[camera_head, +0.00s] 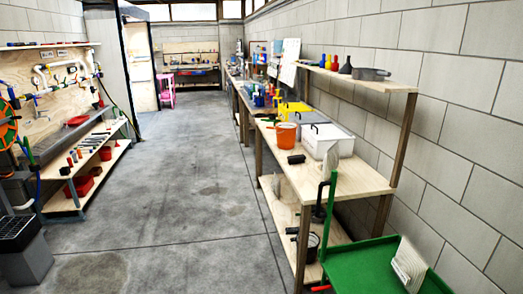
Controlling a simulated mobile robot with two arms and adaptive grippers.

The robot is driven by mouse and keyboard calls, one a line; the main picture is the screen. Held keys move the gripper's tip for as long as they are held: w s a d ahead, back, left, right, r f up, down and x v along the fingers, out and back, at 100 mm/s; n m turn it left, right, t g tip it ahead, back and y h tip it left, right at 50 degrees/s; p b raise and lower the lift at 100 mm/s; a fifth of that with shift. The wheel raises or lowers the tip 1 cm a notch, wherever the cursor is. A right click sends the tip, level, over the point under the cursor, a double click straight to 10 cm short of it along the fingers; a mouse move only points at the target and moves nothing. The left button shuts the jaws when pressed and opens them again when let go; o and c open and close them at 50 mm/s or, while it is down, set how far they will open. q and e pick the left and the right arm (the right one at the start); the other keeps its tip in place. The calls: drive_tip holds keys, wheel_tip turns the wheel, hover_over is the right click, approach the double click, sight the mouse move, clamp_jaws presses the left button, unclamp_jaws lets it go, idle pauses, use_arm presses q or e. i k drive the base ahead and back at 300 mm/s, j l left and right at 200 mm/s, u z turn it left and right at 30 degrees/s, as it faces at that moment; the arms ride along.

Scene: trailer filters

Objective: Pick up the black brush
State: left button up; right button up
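A small dark object (296,158) lies on the wooden bench (345,178) at the right, in front of the orange bucket (286,134) and left of a white box. It may be the black brush, but it is too small to tell. Another dark upright object (319,213) stands near the bench's front end, partly behind a green post. A small black item (65,171) lies on the left shelf; its kind is unclear. Neither of my grippers is in view.
A green cart (350,268) holding a pale ribbed object (408,264) stands at the lower right. A white box (327,141) sits on the bench. A grey bin (24,262) with a black top stands at the lower left. The concrete aisle (190,180) between is clear.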

sight(294, 159)
drive_tip(key=i+j+u, duration=0.25)
drive_tip(key=i, duration=0.55)
drive_tip(key=i+j+u, duration=0.25)
drive_tip(key=i, duration=0.5)
drive_tip(key=i+z, duration=0.25)
drive_tip(key=z, duration=0.15)
drive_tip(key=i+j+z, duration=0.15)
drive_tip(key=z, duration=0.25)
drive_tip(key=i+j+z, duration=0.2)
drive_tip(key=z, duration=0.15)
drive_tip(key=i+j+z, duration=0.25)
drive_tip(key=z, duration=0.15)
drive_tip(key=i+j, duration=0.05)
